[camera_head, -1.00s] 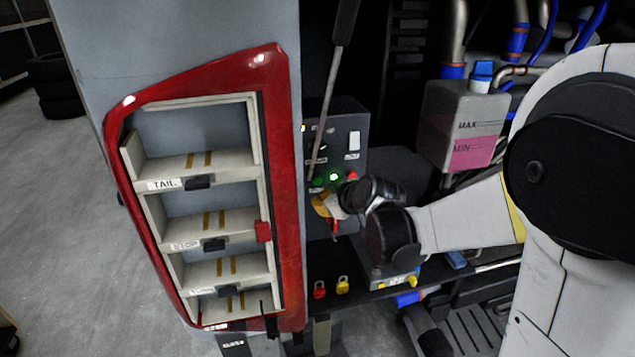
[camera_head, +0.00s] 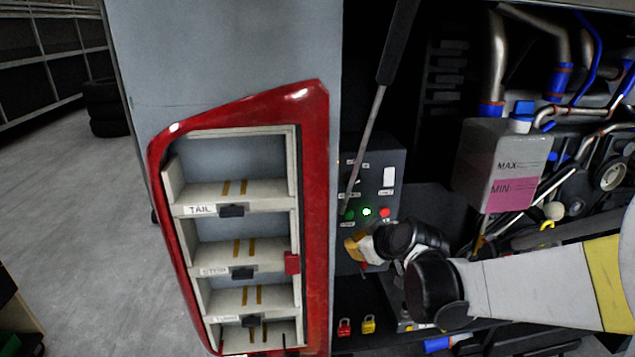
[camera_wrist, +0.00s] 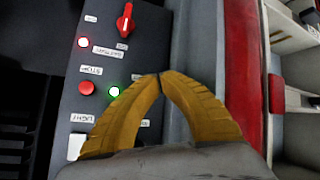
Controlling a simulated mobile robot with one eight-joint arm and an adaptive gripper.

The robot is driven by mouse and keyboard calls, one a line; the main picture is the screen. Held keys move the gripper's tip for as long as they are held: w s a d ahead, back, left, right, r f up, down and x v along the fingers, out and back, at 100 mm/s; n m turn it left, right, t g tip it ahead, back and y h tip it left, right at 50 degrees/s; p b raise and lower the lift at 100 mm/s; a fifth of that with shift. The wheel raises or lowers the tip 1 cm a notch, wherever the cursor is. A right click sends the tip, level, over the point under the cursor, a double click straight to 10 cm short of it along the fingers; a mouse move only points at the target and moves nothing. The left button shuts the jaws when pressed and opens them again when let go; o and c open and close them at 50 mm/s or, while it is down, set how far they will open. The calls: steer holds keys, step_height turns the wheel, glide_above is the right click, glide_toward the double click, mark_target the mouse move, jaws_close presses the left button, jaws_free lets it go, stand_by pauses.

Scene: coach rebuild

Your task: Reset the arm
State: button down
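My gripper (camera_head: 352,246) is in front of the lower part of a dark control panel (camera_head: 357,165), beside the red-framed lamp housing (camera_head: 316,200). In the wrist view its two yellow fingers (camera_wrist: 159,76) are closed with their tips together, and nothing shows between them. The panel (camera_wrist: 147,48) also fills the left of the wrist view. It carries a red rotary knob (camera_wrist: 125,22), a lit red lamp (camera_wrist: 83,42), a red button (camera_wrist: 86,88), a lit green lamp (camera_wrist: 114,92) and a white switch (camera_wrist: 75,146). The fingertips overlap the panel's edge; I cannot tell whether they touch it.
Red (camera_head: 344,327) and yellow (camera_head: 368,325) padlocks are below my gripper. A coolant tank (camera_head: 492,165) with pipes stands to the right of the panel. A dark rod (camera_head: 385,85) slants down to the panel. Open grey floor (camera_head: 70,220) lies at the left.

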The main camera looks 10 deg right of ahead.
steer(key=s+f+m+g+h+b, duration=0.1)
steer(key=s+f+m+b, duration=0.2)
steer(key=s, duration=1)
steer(key=s+f+m+g+h+b, duration=0.1)
steer(key=s+f+m+g+b, duration=0.1)
steer(key=s, duration=1.1)
steer(key=shift+s+d+f+m+h+b, duration=0.15)
steer(key=shift+d+f+m+h+b, duration=0.25)
steer(key=shift+m+b, duration=0.55)
